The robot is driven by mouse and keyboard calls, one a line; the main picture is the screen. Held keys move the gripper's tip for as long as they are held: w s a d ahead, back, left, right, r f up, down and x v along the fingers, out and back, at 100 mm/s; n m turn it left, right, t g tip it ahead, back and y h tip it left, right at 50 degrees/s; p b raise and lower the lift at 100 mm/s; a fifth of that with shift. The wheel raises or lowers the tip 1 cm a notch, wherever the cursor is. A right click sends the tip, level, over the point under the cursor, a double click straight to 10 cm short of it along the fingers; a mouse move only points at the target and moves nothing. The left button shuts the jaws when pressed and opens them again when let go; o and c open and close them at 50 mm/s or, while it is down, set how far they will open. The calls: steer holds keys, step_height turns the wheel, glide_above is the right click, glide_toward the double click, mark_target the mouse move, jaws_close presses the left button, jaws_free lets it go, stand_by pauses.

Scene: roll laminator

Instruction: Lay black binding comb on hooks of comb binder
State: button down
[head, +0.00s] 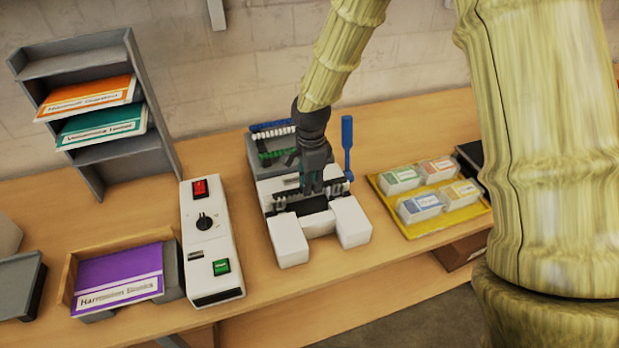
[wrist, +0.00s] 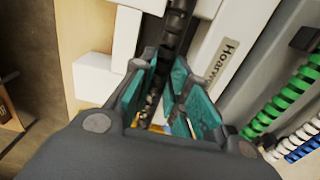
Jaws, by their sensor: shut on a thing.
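The comb binder (head: 291,243) is a white and grey machine on the table with a blue lever (head: 347,140) on its right. My gripper (head: 312,190) is over the middle of the binder, pointing down. It is shut on the black binding comb (wrist: 178,28), whose dark length runs between the teal finger pads (wrist: 165,95) in the wrist view. In the head view a dark toothed strip crosses the binder at the fingers. I cannot tell comb from hooks there, nor whether the comb touches the hooks.
Green, white and blue combs (wrist: 283,100) lie in a grey tray behind the binder. A laminator-like white box (head: 212,240) stands left, beside a tray with a purple booklet (head: 120,275). A yellow tray (head: 465,216) with small card packs stands right. A grey rack (head: 88,172) is far left.

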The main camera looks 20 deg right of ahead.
steer(key=shift+s+f, duration=0.2)
steer(key=shift+s, duration=0.1)
steer(key=shift+f+b, duration=0.3)
steer(key=shift+b, duration=0.05)
steer(key=shift+w+f+b, duration=0.25)
steer(key=shift+w+f, duration=0.1)
steer(key=shift+f, duration=0.2)
steer(key=shift+w+f+b, duration=0.2)
steer(key=shift+w+f, duration=0.15)
steer(key=shift+f, duration=0.45)
steer(key=shift+s+f+b, duration=0.3)
steer(key=shift+s+b, duration=0.15)
steer(key=shift+b, duration=0.15)
steer(key=shift+w+f, duration=0.25)
steer(key=shift+f, duration=0.25)
steer(key=shift+s+r, duration=0.15)
steer(key=shift+s, duration=0.05)
steer(key=shift+w+f+b, duration=0.1)
steer(key=shift+f+b, duration=0.2)
steer(key=shift+f, duration=0.05)
